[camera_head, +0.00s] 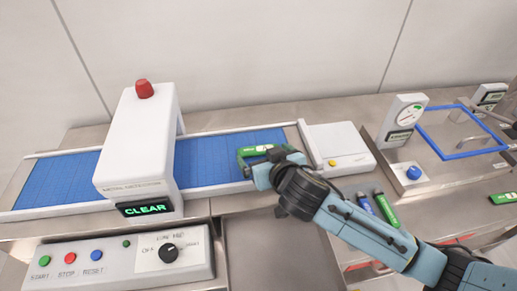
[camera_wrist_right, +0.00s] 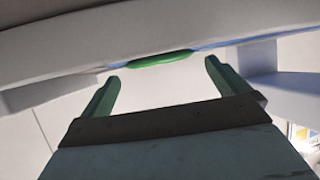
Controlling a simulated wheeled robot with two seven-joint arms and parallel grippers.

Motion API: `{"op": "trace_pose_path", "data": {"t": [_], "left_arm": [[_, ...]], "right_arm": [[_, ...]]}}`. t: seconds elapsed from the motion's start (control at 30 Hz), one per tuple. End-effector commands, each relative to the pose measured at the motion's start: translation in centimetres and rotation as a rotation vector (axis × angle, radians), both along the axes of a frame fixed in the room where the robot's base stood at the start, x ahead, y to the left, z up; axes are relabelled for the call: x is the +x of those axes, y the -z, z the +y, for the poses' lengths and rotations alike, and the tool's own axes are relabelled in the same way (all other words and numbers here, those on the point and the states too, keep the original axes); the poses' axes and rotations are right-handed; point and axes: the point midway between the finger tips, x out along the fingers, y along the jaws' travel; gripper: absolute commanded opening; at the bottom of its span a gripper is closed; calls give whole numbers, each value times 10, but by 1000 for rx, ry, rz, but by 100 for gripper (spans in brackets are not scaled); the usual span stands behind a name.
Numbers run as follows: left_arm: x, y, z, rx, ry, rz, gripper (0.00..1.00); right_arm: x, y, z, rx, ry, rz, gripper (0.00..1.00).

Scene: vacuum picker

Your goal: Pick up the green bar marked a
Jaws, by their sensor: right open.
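A green bar (camera_head: 263,150) with a small white label lies at the right end of the blue conveyor belt (camera_head: 216,148) in the head view; its marking is too small to read. My right gripper (camera_head: 263,161) is at this bar, partly covering its near side. In the right wrist view my two green fingers (camera_wrist_right: 161,82) stand apart with nothing between them. A green edge (camera_wrist_right: 160,58), likely the bar, shows ahead of the fingertips, partly hidden by a pale band. I cannot tell whether the fingers touch it. My left gripper is not in view.
The white detector housing (camera_head: 138,150) with its "CLEAR" display spans the belt. A white box (camera_head: 343,146) stands just right of the belt. A blue bar (camera_head: 365,203) and another green bar (camera_head: 386,208) lie near my right arm. A blue-rimmed tray (camera_head: 462,155) is at the right.

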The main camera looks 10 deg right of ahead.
Motion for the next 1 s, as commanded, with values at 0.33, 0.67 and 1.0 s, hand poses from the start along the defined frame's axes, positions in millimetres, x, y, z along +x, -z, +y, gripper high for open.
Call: {"op": "trace_pose_path", "data": {"t": [0.33, 0.67, 1.0], "left_arm": [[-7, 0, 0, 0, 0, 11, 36], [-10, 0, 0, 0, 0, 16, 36], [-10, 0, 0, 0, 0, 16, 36]], "right_arm": [[23, 11, 5, 1, -2, 1, 100], [23, 11, 4, 0, -1, 0, 76], [23, 7, 5, 2, 0, -2, 64]]}}
